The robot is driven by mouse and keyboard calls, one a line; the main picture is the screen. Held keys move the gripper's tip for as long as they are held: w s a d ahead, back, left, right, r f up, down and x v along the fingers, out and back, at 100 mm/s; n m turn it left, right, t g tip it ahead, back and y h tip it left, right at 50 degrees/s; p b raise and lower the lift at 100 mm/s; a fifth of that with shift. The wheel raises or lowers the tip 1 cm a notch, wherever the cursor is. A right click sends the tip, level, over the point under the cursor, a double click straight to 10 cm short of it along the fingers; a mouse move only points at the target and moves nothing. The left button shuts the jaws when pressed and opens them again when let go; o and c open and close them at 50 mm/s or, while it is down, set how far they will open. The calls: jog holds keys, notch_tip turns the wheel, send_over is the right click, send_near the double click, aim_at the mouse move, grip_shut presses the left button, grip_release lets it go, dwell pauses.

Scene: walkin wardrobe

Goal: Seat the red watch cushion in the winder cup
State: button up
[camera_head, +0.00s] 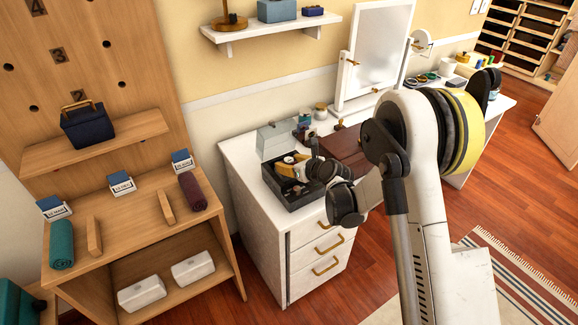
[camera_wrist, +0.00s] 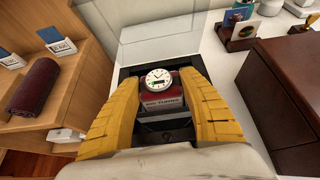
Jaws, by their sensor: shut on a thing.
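My gripper (camera_wrist: 158,78) has its yellow fingers shut on the red watch cushion (camera_wrist: 164,103), which carries a round white-faced watch (camera_wrist: 158,80). The cushion is held over the black winder box (camera_wrist: 123,73), between the two fingertips. In the head view my gripper (camera_head: 287,165) reaches down at the open black box (camera_head: 302,203) on the white dresser. The cup is mostly hidden beneath the cushion and fingers, so I cannot tell whether the cushion touches it.
A brown case (camera_head: 342,150) stands close to the right of the box. A wooden shelf unit with a rolled maroon cloth (camera_head: 193,191) is at left. A mirror (camera_head: 375,55) rises behind.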

jog(key=shift+r, duration=0.1)
jog(key=o, duration=1.2)
